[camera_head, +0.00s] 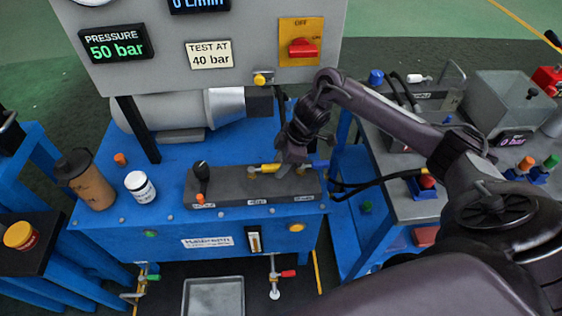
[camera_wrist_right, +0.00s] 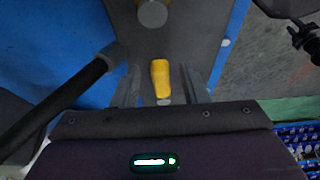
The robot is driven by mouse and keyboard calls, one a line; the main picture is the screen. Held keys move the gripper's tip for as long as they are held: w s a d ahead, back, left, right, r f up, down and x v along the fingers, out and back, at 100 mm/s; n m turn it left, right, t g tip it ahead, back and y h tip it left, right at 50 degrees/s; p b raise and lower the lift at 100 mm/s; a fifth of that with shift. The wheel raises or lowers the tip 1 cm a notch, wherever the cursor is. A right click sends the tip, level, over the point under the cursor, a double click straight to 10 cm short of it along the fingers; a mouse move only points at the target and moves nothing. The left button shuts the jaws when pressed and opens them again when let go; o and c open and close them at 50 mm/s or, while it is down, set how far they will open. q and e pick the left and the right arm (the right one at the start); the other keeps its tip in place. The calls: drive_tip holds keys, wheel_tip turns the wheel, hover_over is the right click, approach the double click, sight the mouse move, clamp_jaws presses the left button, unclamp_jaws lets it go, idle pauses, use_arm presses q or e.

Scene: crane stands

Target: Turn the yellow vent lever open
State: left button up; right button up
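The yellow lever (camera_head: 265,168) sits on the dark grey valve block (camera_head: 228,186) on the front of the blue bench. My right gripper (camera_head: 291,163) reaches down over the right part of this block and hides some of it. In the right wrist view a yellow lever (camera_wrist_right: 160,78) lies between the two spread fingers of my right gripper (camera_wrist_right: 163,88). There is a gap on each side, so the gripper looks open and not shut on it. The labels on the block are too small to read. My left gripper is not in view.
A black-topped lever (camera_head: 201,170) stands at the block's left end. A white jar (camera_head: 140,187) and a brown bottle (camera_head: 85,180) stand further left. A grey panel (camera_head: 150,60) with a red switch (camera_head: 302,48) rises behind. A black hose (camera_head: 365,184) runs to the right-hand bench.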

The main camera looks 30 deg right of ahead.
clamp_jaws()
idle(0.3)
